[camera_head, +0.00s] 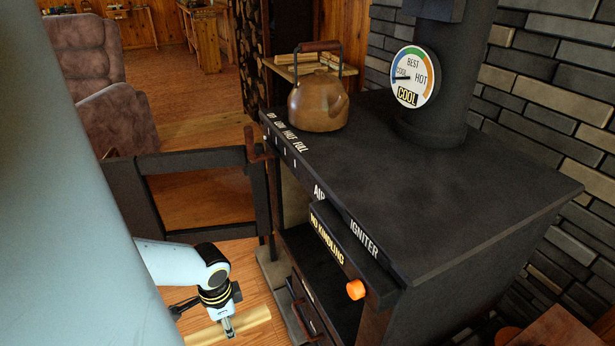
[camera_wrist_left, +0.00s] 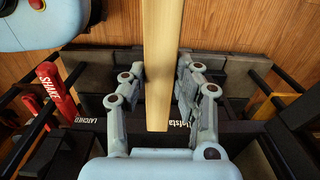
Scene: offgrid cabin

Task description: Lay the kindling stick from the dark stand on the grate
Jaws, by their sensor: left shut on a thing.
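The kindling stick (camera_head: 247,324), a pale square-edged length of wood, is low in the head view, left of the black stove. My left gripper (camera_head: 229,328) is shut on it. In the left wrist view the stick (camera_wrist_left: 163,60) runs from the top edge down between the two fingers of the left gripper (camera_wrist_left: 160,88). The stove's firebox opening (camera_head: 318,270) is dark inside, and I cannot make out the grate there. I cannot identify the dark stand for certain. My right gripper is not in view.
The black stove (camera_head: 440,200) bears a copper kettle (camera_head: 318,103) and a gauge (camera_head: 415,77) reading COOL. Its door (camera_head: 125,205) stands open to the left. A label reads NO KINDLING (camera_head: 327,238) near an orange knob (camera_head: 355,289). A red SHAKE handle (camera_wrist_left: 54,90) shows in the wrist view.

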